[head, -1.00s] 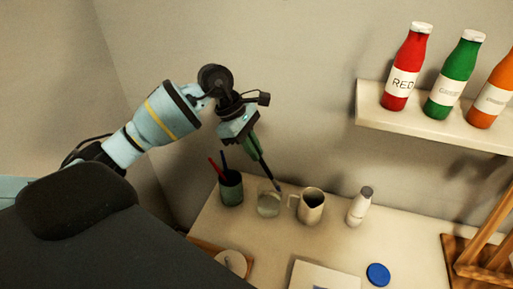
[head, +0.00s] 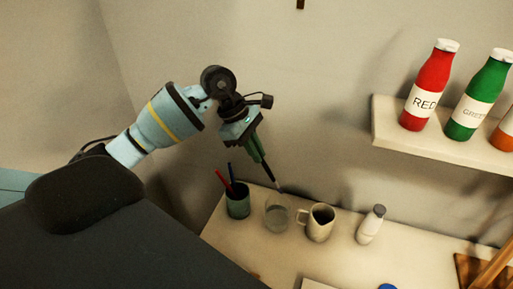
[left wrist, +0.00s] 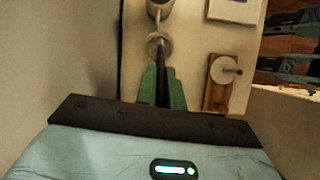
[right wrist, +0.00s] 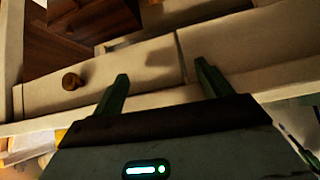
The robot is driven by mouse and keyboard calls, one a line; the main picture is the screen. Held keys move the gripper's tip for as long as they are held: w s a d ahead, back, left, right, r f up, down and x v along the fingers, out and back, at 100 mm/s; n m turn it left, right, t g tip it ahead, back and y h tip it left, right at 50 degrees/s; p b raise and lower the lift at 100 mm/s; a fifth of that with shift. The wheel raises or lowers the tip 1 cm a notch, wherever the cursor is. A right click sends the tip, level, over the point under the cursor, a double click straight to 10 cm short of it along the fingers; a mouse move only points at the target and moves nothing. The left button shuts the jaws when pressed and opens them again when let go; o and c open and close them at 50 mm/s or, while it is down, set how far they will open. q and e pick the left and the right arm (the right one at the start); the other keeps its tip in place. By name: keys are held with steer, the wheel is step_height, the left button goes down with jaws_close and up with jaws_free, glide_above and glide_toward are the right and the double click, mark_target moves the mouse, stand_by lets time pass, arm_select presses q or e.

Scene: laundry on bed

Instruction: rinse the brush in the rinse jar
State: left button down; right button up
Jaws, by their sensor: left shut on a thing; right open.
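The rinse jar (head: 277,217), a clear glass with greyish liquid, stands on the table. My left gripper (head: 254,147) is shut on a dark brush (head: 268,171), which slants down to the right. The brush tip appears just above the jar's back rim in the head view; I cannot tell whether it is over the opening. In the left wrist view, the brush (left wrist: 165,71) points towards the jar (left wrist: 159,47) between the fingers. My right gripper (right wrist: 163,78) is open and empty, facing a drawer front; it is outside the head view.
A dark cup (head: 238,204) with red and blue sticks stands left of the jar. A metal pitcher (head: 319,224) and a white bottle (head: 370,226) stand to its right. A wall shelf (head: 430,148) holds coloured bottles. A drawer knob (right wrist: 71,82) shows in the right wrist view.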

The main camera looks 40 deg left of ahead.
arm_select(q)
step_height(320, 180, down, 12)
steer(key=b, duration=0.5)
arm_select(e)
steer(key=s+f+g, duration=0.1)
steer(key=s+f, duration=0.3)
steer(key=f, duration=0.2)
steer(key=shift+a+f, duration=0.3)
steer(key=shift+a, duration=0.05)
steer(key=shift+s+g, duration=0.3)
steer(key=shift+s, duration=0.05)
arm_select(q)
steer(key=shift+r, duration=0.1)
